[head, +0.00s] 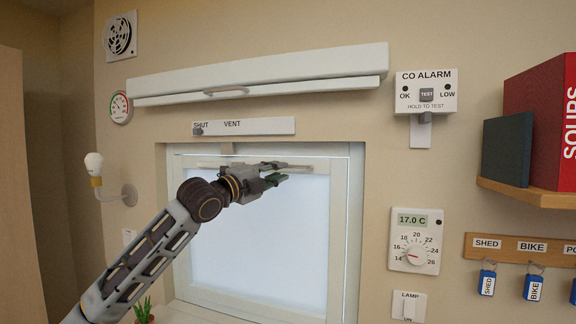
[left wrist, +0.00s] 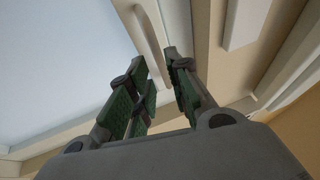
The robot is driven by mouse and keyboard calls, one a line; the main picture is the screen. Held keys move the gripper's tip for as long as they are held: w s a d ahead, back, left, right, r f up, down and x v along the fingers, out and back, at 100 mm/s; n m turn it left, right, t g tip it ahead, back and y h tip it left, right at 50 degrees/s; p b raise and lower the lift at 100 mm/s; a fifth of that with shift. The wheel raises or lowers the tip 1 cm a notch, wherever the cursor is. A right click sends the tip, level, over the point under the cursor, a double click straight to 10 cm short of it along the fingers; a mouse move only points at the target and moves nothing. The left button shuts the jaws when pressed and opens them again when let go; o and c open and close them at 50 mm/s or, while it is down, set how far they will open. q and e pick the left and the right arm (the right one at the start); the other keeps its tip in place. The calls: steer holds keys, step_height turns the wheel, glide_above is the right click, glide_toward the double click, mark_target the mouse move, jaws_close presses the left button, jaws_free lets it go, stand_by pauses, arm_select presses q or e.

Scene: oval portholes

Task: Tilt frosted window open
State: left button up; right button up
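The frosted window (head: 255,245) is a pale pane in a cream frame, set in a wall recess. Its sash looks flush with the frame, with no clear gap. A pale bar handle (head: 212,164) runs along the sash's top rail. My left gripper (head: 287,170) is at the top rail, over the right part of the handle. In the left wrist view, the green-padded fingers (left wrist: 156,62) are apart. The handle (left wrist: 150,40) shows between and beyond their tips, with no clear contact. The right gripper is in neither view.
A vent strip (head: 255,126) above the window has its knob at SHUT. A long white casing (head: 265,68) with a handle juts out above that. A lamp (head: 94,168) projects at left. A plant (head: 144,309) stands below; a shelf (head: 530,193) is at right.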

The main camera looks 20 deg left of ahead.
arm_select(q)
steer(key=shift+p+x, duration=0.9)
steer(key=shift+x, duration=1.85)
jaws_close()
